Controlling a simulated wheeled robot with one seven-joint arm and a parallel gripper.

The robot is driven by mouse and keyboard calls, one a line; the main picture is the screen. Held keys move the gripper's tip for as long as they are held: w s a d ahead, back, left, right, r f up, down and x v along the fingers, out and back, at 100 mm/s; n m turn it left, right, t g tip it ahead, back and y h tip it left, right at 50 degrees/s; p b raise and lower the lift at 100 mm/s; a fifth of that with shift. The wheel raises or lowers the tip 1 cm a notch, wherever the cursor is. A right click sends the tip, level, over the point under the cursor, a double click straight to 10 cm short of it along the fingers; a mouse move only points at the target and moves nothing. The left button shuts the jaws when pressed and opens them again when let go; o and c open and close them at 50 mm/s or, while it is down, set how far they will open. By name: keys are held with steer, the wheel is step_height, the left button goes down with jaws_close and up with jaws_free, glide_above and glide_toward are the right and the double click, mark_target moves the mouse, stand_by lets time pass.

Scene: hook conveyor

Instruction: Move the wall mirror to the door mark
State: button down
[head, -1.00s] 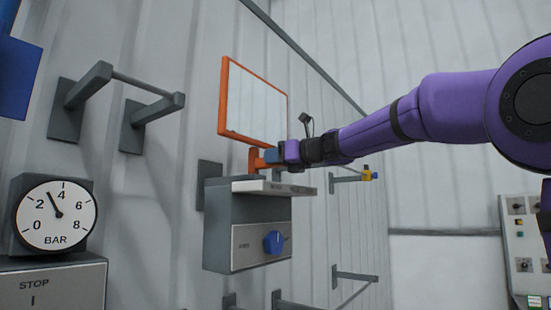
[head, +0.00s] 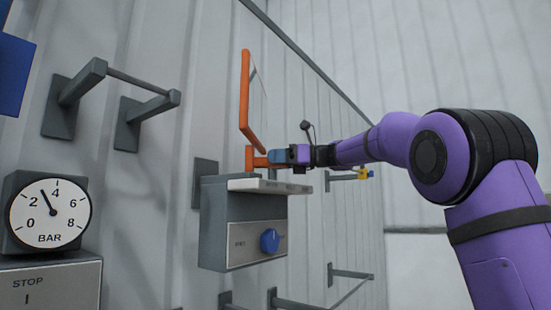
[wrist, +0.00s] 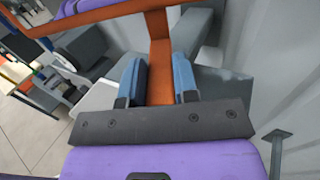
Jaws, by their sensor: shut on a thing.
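The wall mirror (head: 245,92) has an orange frame and stands upright above a grey wall box, seen nearly edge-on, with a thin strip of its glass showing. An orange arm at its foot leads to my gripper (head: 272,158). My gripper's blue fingers are shut on this orange arm; in the wrist view the arm (wrist: 160,72) runs between both fingers, with the frame's lower bar (wrist: 90,18) crossing above. A pale ledge (head: 270,186) below the gripper carries small marks along its front edge. I cannot read which is the door mark.
The grey box (head: 242,230) with a blue knob (head: 270,240) is directly below the ledge. Grey wall brackets (head: 140,105) and a pressure gauge (head: 48,212) are at left. A bracket with a yellow part (head: 362,174) is behind the gripper.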

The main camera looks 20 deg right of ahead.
steer(key=shift+w+d, duration=0.1)
steer(key=shift+w, duration=0.05)
stand_by(0.3)
steer(key=c, duration=0.9)
jaws_free()
steer(key=shift+d, duration=0.1)
steer(key=v, duration=1)
steer(key=shift+d, duration=0.35)
